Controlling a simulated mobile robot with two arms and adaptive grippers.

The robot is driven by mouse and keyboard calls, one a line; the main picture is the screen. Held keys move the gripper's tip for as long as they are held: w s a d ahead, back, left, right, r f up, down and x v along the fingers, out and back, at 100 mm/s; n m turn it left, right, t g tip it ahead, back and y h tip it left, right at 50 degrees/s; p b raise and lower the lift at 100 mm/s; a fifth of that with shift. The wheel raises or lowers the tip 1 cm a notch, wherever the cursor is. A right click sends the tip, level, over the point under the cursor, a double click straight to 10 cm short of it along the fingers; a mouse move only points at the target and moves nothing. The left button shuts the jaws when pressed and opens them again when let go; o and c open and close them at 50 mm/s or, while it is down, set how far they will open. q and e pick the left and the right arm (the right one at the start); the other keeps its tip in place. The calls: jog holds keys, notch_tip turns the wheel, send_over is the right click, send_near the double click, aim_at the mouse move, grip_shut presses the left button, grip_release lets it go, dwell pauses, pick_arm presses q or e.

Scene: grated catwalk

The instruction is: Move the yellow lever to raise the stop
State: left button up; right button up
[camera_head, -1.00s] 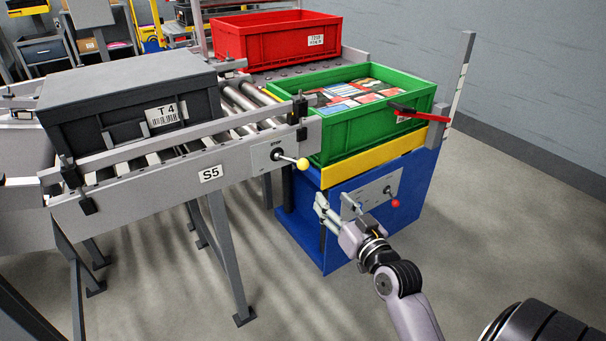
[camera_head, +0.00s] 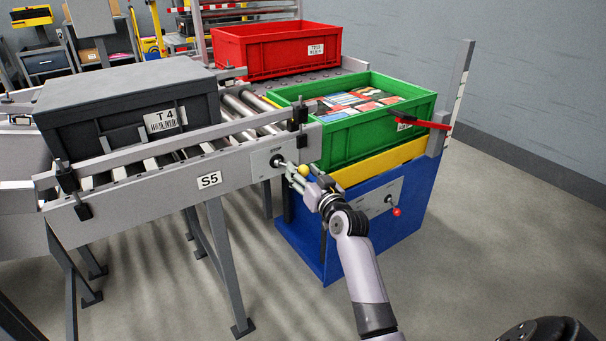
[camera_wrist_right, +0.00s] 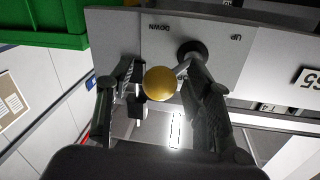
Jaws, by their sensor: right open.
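The yellow lever knob (camera_head: 303,171) sits on a short metal rod that comes from a plate marked STOP on the side of the conveyor. In the right wrist view the yellow knob (camera_wrist_right: 160,84) lies between my open fingers, and the plate reads UP and DOWN, upside down. The rod leans to the DOWN side there. My right gripper (camera_head: 296,176) is open at the knob, with a finger on either side; it also shows in the right wrist view (camera_wrist_right: 163,92). I cannot tell whether a finger touches the knob. My left gripper is not in view.
A grey crate T4 (camera_head: 125,90) stands on the roller conveyor S5 (camera_head: 150,183). A green crate (camera_head: 365,140) of packets stands on a blue stand (camera_head: 350,225) with a red-knobbed lever (camera_head: 397,212). A red crate (camera_head: 275,50) is behind. The right floor is clear.

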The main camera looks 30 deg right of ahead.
jog(key=shift+w, duration=0.25)
jog(key=shift+c, duration=0.4)
jog(key=shift+d+r, duration=0.1)
jog(key=c, duration=1)
